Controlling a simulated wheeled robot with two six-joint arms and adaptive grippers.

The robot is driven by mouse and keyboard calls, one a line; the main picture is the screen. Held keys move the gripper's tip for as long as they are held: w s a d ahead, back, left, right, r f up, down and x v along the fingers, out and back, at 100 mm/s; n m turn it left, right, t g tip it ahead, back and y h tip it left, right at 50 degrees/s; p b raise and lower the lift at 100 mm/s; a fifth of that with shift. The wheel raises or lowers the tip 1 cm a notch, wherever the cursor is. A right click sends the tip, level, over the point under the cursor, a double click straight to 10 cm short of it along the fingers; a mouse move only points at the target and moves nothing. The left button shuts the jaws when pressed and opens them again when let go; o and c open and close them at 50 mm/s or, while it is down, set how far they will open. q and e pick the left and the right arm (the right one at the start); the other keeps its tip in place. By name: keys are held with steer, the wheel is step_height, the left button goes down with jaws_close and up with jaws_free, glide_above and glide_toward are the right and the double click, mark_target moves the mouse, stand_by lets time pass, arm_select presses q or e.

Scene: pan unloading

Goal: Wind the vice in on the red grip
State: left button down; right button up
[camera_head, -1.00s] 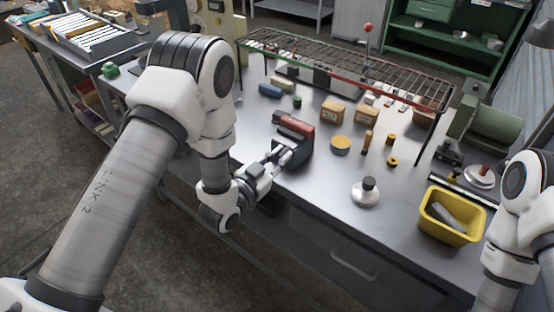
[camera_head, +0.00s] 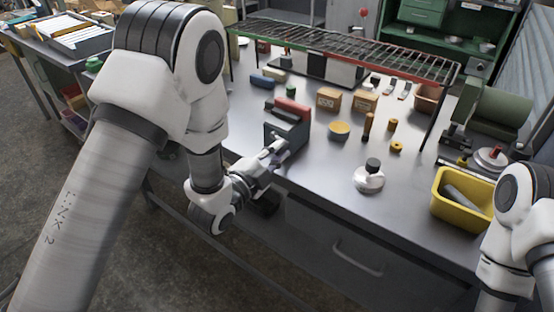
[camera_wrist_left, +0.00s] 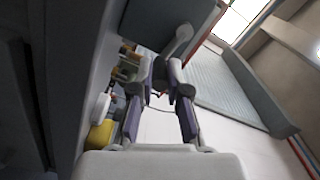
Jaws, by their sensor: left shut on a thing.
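The vice (camera_head: 288,133) is a dark block-like thing at the bench's front edge. The red grip (camera_head: 293,109) lies along its top, towards the back; whether the jaws touch it is too small to tell. My left gripper (camera_head: 274,152) is at the vice's front, shut on the vice handle. In the left wrist view its fingers (camera_wrist_left: 162,92) come together at a pale grey handle (camera_wrist_left: 179,40), with a dark grey surface behind it. The gripper hides part of the handle. My right arm shows at the right edge, its gripper out of view.
A wire rack (camera_head: 345,50) stands across the back of the bench. Cardboard boxes (camera_head: 328,99), a yellow disc (camera_head: 339,130), a silver weight-like piece (camera_head: 369,176) and a yellow bin (camera_head: 462,199) stand to the right. Bare bench (camera_head: 320,175) lies just right of the vice.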

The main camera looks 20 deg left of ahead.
arm_select(q)
steer(key=shift+a+f+m+b, duration=0.1)
steer(key=shift+f+m+b, duration=0.2)
steer(key=shift+m+b, duration=0.5)
steer(key=shift+a+f+m+b, duration=0.1)
steer(key=shift+f+m+b, duration=0.2)
steer(key=shift+m+b, duration=0.45)
steer(key=c, duration=1.2)
jaws_free()
steer(key=shift+w, duration=0.1)
steer(key=shift+o, duration=0.2)
steer(key=v, duration=0.7)
steer(key=shift+s, duration=0.25)
